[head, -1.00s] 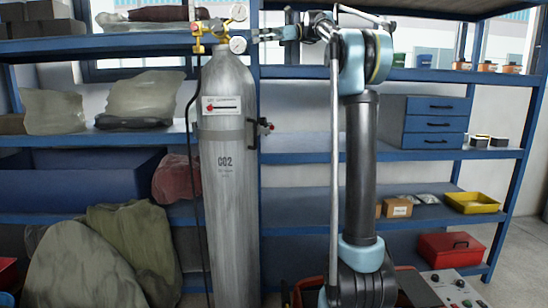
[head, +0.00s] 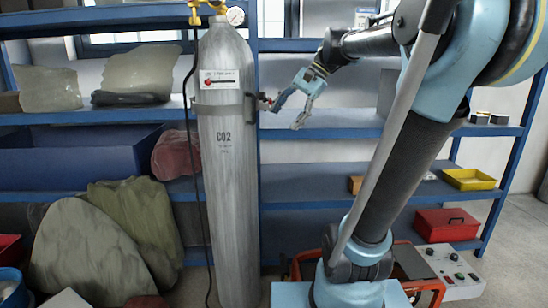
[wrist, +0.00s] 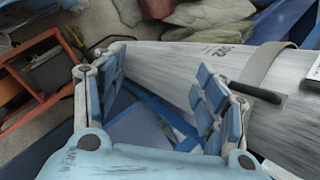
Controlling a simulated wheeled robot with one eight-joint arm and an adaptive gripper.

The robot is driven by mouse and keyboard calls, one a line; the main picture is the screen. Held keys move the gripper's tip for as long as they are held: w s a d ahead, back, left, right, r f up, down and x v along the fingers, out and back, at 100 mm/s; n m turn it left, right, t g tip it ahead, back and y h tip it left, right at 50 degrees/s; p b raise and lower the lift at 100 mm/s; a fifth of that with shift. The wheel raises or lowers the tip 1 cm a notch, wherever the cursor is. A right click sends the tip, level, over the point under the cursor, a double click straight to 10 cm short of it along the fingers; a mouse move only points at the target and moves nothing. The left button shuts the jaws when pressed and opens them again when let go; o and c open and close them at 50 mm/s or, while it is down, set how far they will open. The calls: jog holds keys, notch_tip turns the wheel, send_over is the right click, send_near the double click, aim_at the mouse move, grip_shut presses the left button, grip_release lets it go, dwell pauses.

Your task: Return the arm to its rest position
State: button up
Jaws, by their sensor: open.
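My gripper (head: 289,103) is open and empty in the head view, just right of the grey CO2 cylinder (head: 224,180), near the small valve on its strap. My arm rises on the right and bends over toward the cylinder. In the wrist view, my gripper (wrist: 160,88) shows two spread blue-padded fingers with nothing between them. The cylinder (wrist: 190,62) runs across behind the fingers there. I cannot tell whether a finger touches it.
Blue shelves (head: 330,193) stand behind my arm. A yellow tray (head: 470,180) and a red toolbox (head: 447,224) are at the right. A dark hose hangs beside the cylinder.

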jog(key=s+d+f+n+h, duration=0.2)
jog(key=s+d+f, duration=0.3)
jog(key=f, duration=0.5)
jog(key=s+d+f+n+t+h, duration=0.1)
jog(key=s+d+f, duration=0.4)
jog(key=f, duration=0.5)
jog(key=s+d+f+n+t+h, duration=0.1)
jog(key=s+d+f+n+h, duration=0.2)
jog(key=s+f, duration=0.3)
notch_tip(320, 180, down, 5)
jog(key=shift+d+r+n+h, duration=0.15)
jog(key=shift+d+n+h, duration=0.3)
jog(key=shift+d, duration=0.45)
jog(key=shift+w+f, duration=0.2)
jog(key=shift+w, duration=0.25)
